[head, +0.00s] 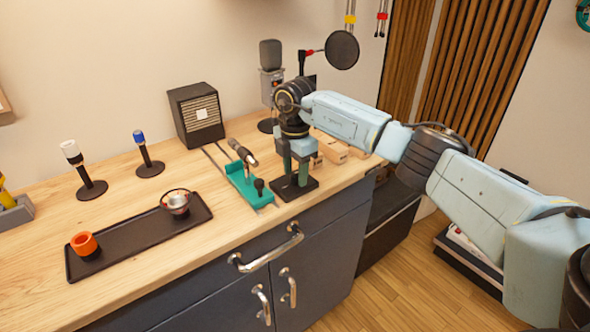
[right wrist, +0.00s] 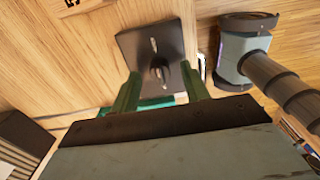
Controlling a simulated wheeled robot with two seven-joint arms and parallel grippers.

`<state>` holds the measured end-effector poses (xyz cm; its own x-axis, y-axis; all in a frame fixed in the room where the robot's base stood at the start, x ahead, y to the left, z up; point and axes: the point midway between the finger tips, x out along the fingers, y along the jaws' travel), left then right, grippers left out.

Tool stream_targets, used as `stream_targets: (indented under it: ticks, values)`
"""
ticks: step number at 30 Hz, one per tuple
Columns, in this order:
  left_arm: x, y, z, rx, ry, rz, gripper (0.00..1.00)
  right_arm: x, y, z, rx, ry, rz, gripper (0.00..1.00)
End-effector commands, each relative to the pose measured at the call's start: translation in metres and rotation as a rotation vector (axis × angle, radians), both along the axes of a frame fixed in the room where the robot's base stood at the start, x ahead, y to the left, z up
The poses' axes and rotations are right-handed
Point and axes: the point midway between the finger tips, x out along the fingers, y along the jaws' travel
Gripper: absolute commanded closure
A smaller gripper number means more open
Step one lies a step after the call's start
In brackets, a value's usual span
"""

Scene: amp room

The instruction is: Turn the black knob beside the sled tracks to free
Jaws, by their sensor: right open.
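A black square plate (head: 286,194) lies on the wooden counter, just right of the sled tracks. It also shows in the right wrist view (right wrist: 140,42), with a dark knob (right wrist: 159,73) standing on it and a pale mark beside the knob. My right gripper (head: 294,177) points down over this plate, its green fingers (right wrist: 160,72) apart, one on each side of the knob. I cannot tell whether they touch it. In the head view the gripper hides the knob. My left gripper is out of view.
A black tray (head: 130,241) with an orange cup (head: 84,243) and a metal bowl-like item (head: 176,201) lies left. Microphones on stands (head: 83,171), a black speaker box (head: 196,115) and wooden blocks (head: 330,150) share the counter. Drawer handles (head: 268,252) stick out in front.

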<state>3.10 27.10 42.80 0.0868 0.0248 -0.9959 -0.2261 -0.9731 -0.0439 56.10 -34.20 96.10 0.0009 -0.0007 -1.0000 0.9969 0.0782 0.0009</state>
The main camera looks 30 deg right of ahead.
Motion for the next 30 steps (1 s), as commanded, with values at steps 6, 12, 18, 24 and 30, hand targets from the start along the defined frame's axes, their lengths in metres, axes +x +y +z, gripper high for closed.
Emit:
stream_targets:
  ticks: [6, 12, 18, 24, 30]
  values:
    - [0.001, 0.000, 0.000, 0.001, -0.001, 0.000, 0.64, 0.000, 0.000, 0.000, 0.000, 0.001, 0.000, 0.79]
    - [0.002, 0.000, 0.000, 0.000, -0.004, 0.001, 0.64, 0.000, 0.000, 0.000, 0.001, 0.001, 0.001, 0.99]
    - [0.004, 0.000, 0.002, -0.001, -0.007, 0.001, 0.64, 0.000, 0.000, 0.001, 0.000, 0.002, 0.022, 0.99]
    - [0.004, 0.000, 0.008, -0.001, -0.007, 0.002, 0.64, 0.000, 0.000, 0.001, 0.001, 0.003, 0.106, 0.99]
    - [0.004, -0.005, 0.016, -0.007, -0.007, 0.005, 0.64, 0.000, 0.000, 0.002, 0.001, 0.003, 0.261, 0.99]
